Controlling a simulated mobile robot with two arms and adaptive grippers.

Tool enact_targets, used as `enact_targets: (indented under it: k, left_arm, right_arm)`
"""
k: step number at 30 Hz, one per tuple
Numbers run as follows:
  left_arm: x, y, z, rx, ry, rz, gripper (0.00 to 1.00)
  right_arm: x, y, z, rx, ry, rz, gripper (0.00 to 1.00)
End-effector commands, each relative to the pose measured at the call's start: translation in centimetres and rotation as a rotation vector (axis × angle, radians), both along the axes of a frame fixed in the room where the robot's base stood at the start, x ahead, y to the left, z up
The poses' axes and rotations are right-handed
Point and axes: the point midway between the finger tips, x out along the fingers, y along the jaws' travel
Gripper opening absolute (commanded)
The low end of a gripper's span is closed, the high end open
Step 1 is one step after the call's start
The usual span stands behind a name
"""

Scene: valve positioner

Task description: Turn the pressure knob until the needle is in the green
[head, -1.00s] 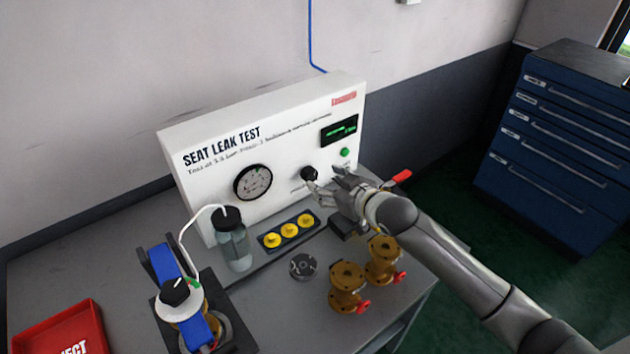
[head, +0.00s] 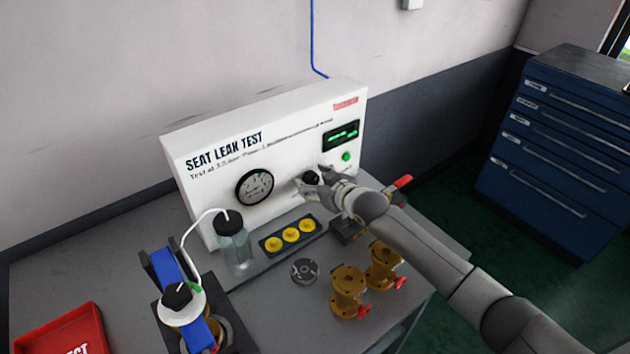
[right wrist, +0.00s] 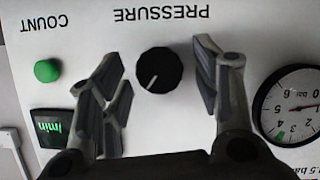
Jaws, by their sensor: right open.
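In the head view the knob (head: 311,178) is partly covered by my right gripper (head: 322,182). In the right wrist view my right gripper (right wrist: 163,85) is open, one finger on each side of the knob, with a gap to both. The gauge (head: 254,187) is left of the knob in the head view. In the right wrist view the gauge (right wrist: 290,105) shows a small green mark and a needle apart from it. My left gripper is not in view.
A green button (head: 346,157) and a lit display (head: 341,135) are right of the knob. A bottle (head: 233,245), yellow caps (head: 291,235) and brass valves (head: 348,291) stand on the bench below. A red tray (head: 62,330) is at the left front.

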Motion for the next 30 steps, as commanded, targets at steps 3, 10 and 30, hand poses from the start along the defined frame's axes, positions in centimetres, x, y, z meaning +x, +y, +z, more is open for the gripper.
enact_targets:
  k: [3,10,30]
  left_arm:
    - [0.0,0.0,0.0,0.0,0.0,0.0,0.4]
    - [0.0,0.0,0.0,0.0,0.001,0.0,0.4]
    - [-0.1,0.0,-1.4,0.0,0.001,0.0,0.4]
  right_arm:
    - [0.0,0.0,0.0,0.0,0.0,0.0,0.51]
    - [0.0,0.0,0.0,0.0,0.0,0.0,0.22]
    - [0.2,-0.3,-0.3,0.19,0.127,-0.002,0.12]
